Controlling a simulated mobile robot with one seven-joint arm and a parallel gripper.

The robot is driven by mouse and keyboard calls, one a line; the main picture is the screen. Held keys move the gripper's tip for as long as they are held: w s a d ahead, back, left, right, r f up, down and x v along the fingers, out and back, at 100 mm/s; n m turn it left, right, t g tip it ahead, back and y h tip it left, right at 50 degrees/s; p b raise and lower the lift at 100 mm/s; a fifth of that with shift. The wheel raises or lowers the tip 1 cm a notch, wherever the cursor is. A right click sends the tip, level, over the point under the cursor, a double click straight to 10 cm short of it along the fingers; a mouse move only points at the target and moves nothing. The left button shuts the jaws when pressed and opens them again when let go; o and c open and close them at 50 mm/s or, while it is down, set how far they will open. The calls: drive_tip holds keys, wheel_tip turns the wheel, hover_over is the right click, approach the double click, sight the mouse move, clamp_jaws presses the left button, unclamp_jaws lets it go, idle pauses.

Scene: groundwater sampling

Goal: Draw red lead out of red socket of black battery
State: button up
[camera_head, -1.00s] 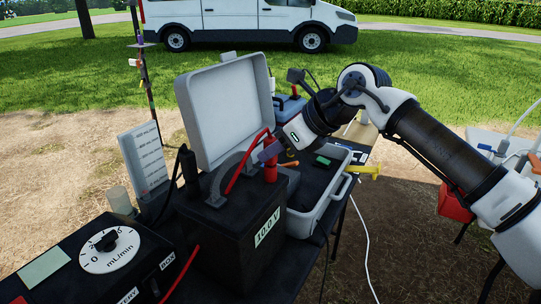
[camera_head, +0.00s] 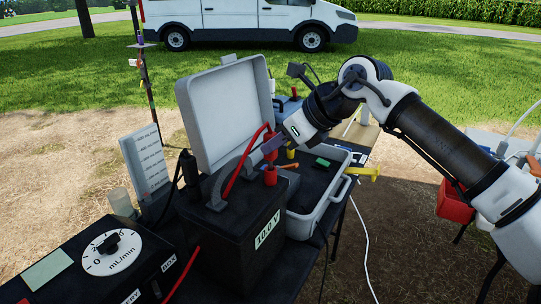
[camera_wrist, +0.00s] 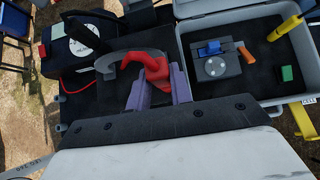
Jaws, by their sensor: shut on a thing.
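The black battery (camera_head: 238,240), with a 10.0 V label, stands on the table with its grey handle on top. My gripper (camera_head: 272,146) is above its right rear corner. Its purple fingers are shut on the red lead (camera_head: 240,172), at the plug, which also shows between the fingers in the wrist view (camera_wrist: 154,68). The red socket (camera_head: 270,177) is on the battery top, just below the gripper. The plug is raised over it; I cannot tell whether its tip is fully clear. A black lead (camera_head: 188,165) stands at the battery's left.
An open grey case (camera_head: 228,108) stands behind, its tray (camera_head: 325,210) right of the battery. The control box (camera_head: 112,250) with a mL/min dial is at front left. A white sign board (camera_head: 146,160) stands behind it. Air above the battery is open.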

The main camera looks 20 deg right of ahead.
wheel_tip(320, 180, up, 4)
drive_tip(key=shift+f+p, duration=0.15)
drive_tip(key=shift+p, duration=0.9)
drive_tip(key=shift+a, duration=0.1)
